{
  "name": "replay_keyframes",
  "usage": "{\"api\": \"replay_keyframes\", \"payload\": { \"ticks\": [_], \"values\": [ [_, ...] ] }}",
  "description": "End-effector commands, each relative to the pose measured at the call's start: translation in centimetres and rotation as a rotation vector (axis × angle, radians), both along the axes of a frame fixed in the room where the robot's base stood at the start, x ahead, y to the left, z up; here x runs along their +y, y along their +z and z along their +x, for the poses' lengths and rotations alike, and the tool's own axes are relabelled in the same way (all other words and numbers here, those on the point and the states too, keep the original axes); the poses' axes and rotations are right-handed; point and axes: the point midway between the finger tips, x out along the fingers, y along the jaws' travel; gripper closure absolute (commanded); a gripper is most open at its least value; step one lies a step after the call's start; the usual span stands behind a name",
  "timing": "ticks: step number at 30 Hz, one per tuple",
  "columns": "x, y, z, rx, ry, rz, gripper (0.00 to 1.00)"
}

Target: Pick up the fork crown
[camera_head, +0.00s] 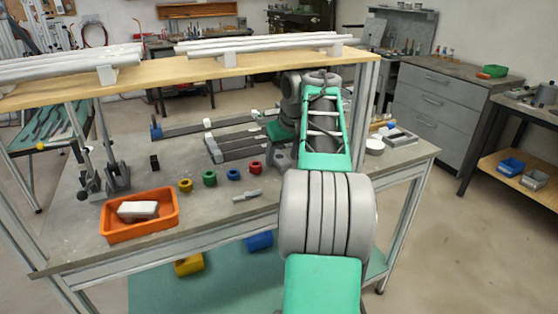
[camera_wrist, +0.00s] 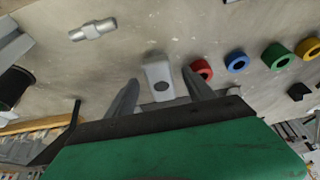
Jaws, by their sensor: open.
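A pale grey block with a dark round mark or hole in its face, which looks like the fork crown (camera_wrist: 160,72), shows in the wrist view. It lies in line with the gap between the fingers of my gripper (camera_wrist: 162,86). The fingers are apart, one on each side of it in the picture, and no grip on it shows. I cannot tell how far the fingertips are from it in depth. In the head view my gripper (camera_head: 280,156) is low over the bench, right of the red ring, and I cannot make out the block there.
Beside the block are a red ring (camera_wrist: 201,69), blue ring (camera_wrist: 237,62), green ring (camera_wrist: 276,57) and yellow ring (camera_wrist: 308,48). A stepped metal pin (camera_head: 247,196) lies on the bench (camera_head: 215,223). An orange bin (camera_head: 140,229) holds a pale block. A shelf (camera_head: 160,75) spans above.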

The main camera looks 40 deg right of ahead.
Motion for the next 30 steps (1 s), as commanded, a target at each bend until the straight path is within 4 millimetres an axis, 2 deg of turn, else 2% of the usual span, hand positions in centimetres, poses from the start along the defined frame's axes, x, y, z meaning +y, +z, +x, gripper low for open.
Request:
{"api": "replay_keyframes", "payload": {
  "ticks": [3, 10, 30],
  "values": [
    [-0.24, -1.15, 0.6, -0.001, -0.003, 0.0, 0.38],
    [-0.29, -1.06, 0.6, -0.001, -0.004, -0.001, 0.4],
    [-0.28, -1.06, 0.57, -0.001, -0.004, -0.001, 0.95]
  ]
}}
